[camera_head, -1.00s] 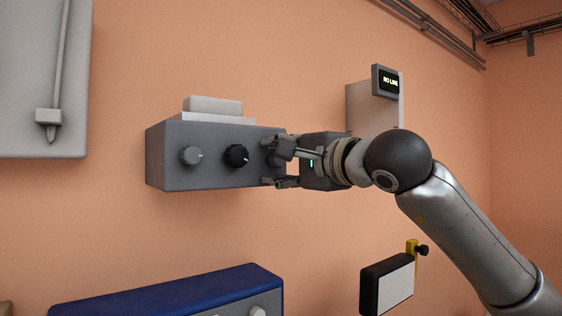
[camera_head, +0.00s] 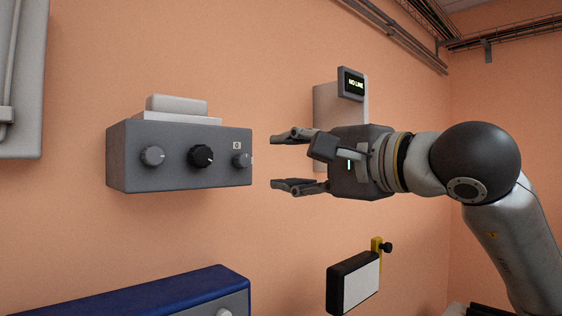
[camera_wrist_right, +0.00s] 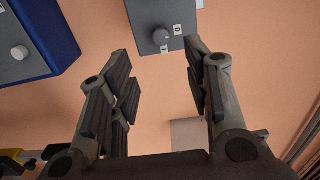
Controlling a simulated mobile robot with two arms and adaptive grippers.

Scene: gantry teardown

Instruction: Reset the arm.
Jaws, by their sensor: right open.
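My right gripper (camera_head: 283,162) is open and empty in the head view, to the right of a grey control box (camera_head: 180,175) on the wall and apart from it. In the right wrist view the open fingers (camera_wrist_right: 165,95) point toward the box's end, where the small knob (camera_wrist_right: 161,36) and white labels show. My left gripper is not in view.
A display (camera_head: 351,84) reading "NO LINK" is on a pale wall unit behind my gripper. Below are a blue box (camera_head: 180,292) and a black-framed white panel (camera_head: 353,284) with a yellow bracket. A pale panel (camera_head: 22,80) is at left. Wall between box and gripper is clear.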

